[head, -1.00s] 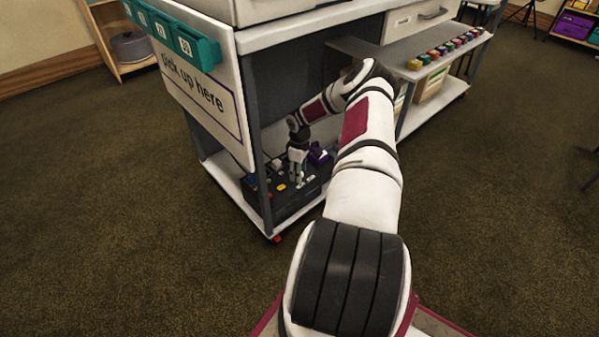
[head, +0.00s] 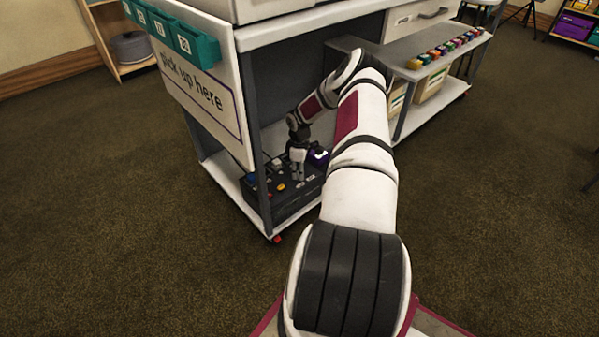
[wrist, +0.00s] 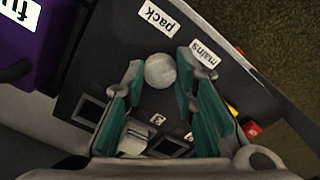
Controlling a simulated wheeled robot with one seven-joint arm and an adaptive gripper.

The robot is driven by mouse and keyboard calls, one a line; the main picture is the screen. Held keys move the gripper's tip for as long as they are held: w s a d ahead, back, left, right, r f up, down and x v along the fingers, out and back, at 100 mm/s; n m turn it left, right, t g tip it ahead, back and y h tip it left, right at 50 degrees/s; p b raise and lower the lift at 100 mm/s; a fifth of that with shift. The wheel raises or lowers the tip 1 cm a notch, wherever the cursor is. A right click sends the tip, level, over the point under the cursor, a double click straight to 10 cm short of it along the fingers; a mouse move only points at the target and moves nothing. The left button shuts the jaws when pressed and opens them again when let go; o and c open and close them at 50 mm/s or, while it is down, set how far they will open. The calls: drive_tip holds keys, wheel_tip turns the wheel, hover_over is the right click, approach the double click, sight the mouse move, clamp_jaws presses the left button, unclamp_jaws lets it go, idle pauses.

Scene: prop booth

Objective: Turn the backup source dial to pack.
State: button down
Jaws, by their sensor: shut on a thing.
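The backup source dial (wrist: 160,70) shows in the wrist view as a round pale grey knob on a dark control panel (wrist: 95,72). A "pack" label (wrist: 158,17) lies just above it and a "mains" label (wrist: 203,58) to its right. My gripper (wrist: 163,74) has its teal-padded fingers on both sides of the knob, shut on it. No pointer mark on the knob can be made out. In the head view my gripper (head: 298,176) points down onto the panel (head: 290,203) on the cart's low shelf; the dial is hidden there.
A purple box (wrist: 50,40) stands beside the panel, close to my gripper. A red button (wrist: 252,129) and black switches (wrist: 90,110) are on the panel. The cart's post (head: 258,150) and the "pick up here" board (head: 195,85) flank the shelf opening.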

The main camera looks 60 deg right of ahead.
drive_tip(key=n, duration=0.3)
drive_tip(key=shift+n+b, duration=0.3)
drive_tip(key=shift+b, duration=0.05)
drive_tip(key=n, duration=0.3)
drive_tip(key=shift+n, duration=0.3)
drive_tip(key=n, duration=0.4)
drive_tip(key=shift+n+b, duration=0.3)
drive_tip(key=shift+b, duration=0.1)
drive_tip(key=shift+a+n, duration=0.1)
drive_tip(key=shift+n, duration=1.6)
drive_tip(key=c, duration=1.3)
unclamp_jaws()
